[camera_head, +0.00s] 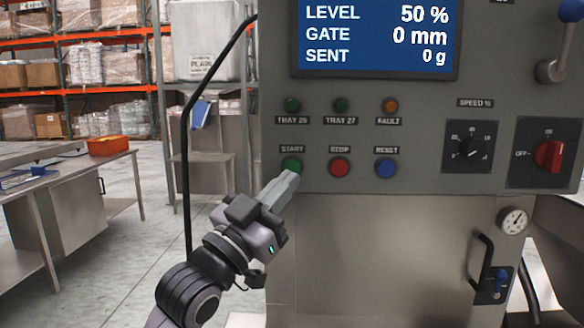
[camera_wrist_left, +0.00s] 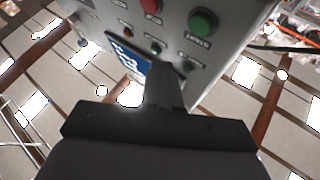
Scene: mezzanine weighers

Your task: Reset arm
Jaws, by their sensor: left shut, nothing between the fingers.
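My left gripper (camera_head: 289,181) is shut and empty. In the head view its fingertips are just below the green START button (camera_head: 291,165) on the grey control panel (camera_head: 430,115). In the left wrist view the shut fingers (camera_wrist_left: 163,75) point up toward the panel, with the green button (camera_wrist_left: 202,20) to their upper right. A gap shows between fingers and button there, so I see no contact. My right gripper is in neither view.
The panel has a red STOP button (camera_head: 340,167), a blue RESET button (camera_head: 386,168), a speed knob (camera_head: 472,147) and a screen (camera_head: 376,35) reading 50 %, 0 mm and 0 g. A black cable (camera_head: 186,150) hangs at left. A steel table (camera_head: 60,185) carries an orange bin (camera_head: 108,146).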

